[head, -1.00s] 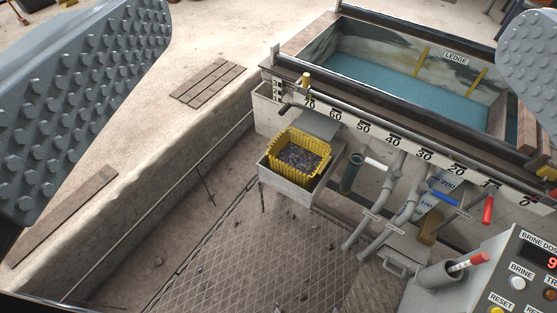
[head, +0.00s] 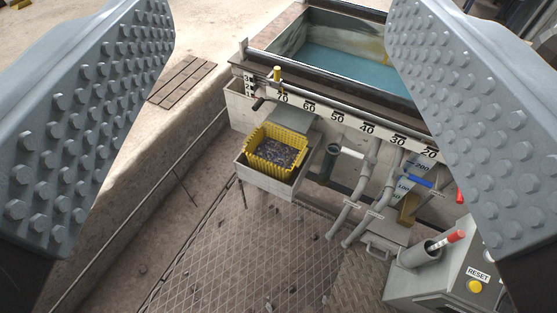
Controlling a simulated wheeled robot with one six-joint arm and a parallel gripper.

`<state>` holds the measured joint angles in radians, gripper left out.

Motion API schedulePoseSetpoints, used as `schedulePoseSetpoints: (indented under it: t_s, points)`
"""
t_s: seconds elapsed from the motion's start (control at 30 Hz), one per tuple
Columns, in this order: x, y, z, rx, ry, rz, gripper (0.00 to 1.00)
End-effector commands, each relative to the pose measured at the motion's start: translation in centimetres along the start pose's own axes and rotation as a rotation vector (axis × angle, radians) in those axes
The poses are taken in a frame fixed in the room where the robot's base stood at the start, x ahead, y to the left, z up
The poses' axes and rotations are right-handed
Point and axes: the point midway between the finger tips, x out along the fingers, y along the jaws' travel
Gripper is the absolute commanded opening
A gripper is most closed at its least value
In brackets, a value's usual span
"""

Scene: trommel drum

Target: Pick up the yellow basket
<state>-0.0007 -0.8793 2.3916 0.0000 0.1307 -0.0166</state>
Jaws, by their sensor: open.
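The yellow basket (head: 277,151) is a slatted box filled with dark grey-purple bits. It sits upright in a pale grey open box (head: 266,182) fixed below the front of the tank, near the middle of the head view. My gripper (head: 285,130) shows as two large grey studded jaws at the left and right edges. It is open and empty. The basket shows in the gap between the jaws, farther off and not touched by them.
A tank (head: 345,62) with blue-green water stands behind, with a numbered scale rail (head: 330,112) along its front. A control panel (head: 450,270) stands at lower right. The grated floor (head: 240,260) in front has small scattered bits.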

Motion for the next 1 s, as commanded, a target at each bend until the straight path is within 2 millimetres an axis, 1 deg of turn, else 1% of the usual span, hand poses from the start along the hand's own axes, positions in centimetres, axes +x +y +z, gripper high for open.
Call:
schedulePoseSetpoints:
  t_s: [0.03,0.13,0.17,0.33,0.57,0.7,0.87,1.0]
  points:
    - [1.0,0.0,0.2,-0.011,-0.022,-0.001,0.53]
    - [3.3,-0.1,0.9,-0.048,-0.077,-0.006,0.33]
    - [4.1,-0.1,1.1,-0.062,-0.097,-0.008,0.32]
    - [8.7,-0.3,2.7,-0.139,-0.207,-0.025,0.32]
    - [14.8,-0.7,5.5,-0.243,-0.355,-0.061,0.32]
    - [18.3,-0.9,7.7,-0.305,-0.444,-0.090,0.32]
    - [22.3,-1.1,10.4,-0.375,-0.543,-0.131,0.32]
    - [25.5,-1.4,13.2,-0.434,-0.629,-0.172,0.32]
